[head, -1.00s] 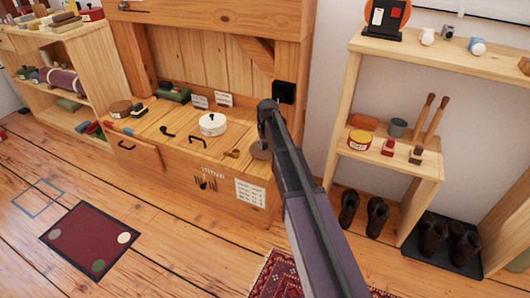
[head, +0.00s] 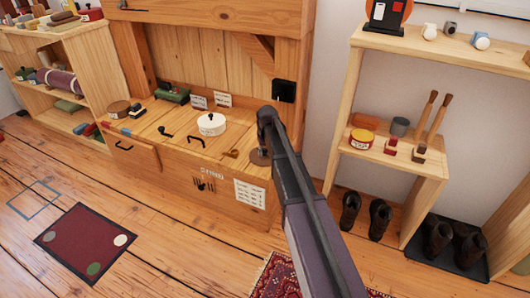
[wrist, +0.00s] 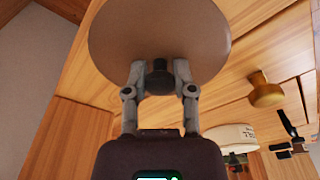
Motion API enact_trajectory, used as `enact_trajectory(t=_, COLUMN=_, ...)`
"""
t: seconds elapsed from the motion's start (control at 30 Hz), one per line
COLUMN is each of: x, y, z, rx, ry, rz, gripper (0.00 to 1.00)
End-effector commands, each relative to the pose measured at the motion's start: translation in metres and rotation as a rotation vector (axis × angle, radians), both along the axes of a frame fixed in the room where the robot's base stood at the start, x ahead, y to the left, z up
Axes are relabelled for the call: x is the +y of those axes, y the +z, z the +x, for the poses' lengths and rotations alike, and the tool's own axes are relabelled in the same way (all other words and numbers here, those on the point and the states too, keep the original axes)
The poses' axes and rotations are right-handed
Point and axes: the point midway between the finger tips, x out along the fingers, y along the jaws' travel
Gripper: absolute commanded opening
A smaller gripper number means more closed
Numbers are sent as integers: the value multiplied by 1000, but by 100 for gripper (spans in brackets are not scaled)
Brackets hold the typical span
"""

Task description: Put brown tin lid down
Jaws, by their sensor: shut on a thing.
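The brown tin lid (wrist: 160,25) is a round, flat, brownish disc with a dark knob. In the wrist view my gripper (wrist: 158,78) is shut on the knob, one finger on each side. In the head view the lid (head: 259,157) shows as a small disc at the right end of the wooden bench top (head: 180,133), partly hidden behind my arm. I cannot tell whether it touches the bench top.
A white lidded tin (head: 211,124) stands on the bench, with a brass piece (head: 230,153) between it and the lid. A round brown tin (head: 118,108) and a green item (head: 172,95) stand further left. An open shelf (head: 390,160) with tins and brushes stands at right.

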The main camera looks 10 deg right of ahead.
Motion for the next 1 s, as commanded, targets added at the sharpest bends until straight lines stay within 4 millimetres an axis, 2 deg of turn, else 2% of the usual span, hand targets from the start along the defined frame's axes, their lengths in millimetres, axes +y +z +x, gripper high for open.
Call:
enact_trajectory(t=0.07, x=0, y=-3, z=0, rx=0, ry=0, rz=0, gripper=0)
enact_trajectory(t=0.1, x=0, y=-2, z=0, rx=0, ry=0, rz=0, gripper=46)
enact_trajectory(t=0.17, x=0, y=-2, z=0, rx=0, ry=0, rz=0, gripper=64)
enact_trajectory(t=0.2, x=0, y=-2, z=0, rx=0, ry=0, rz=0, gripper=68)
enact_trajectory(t=0.67, x=0, y=0, z=0, rx=0, ry=0, rz=0, gripper=68)
enact_trajectory(t=1.0, x=0, y=17, z=-2, rx=0, ry=0, rz=0, gripper=68)
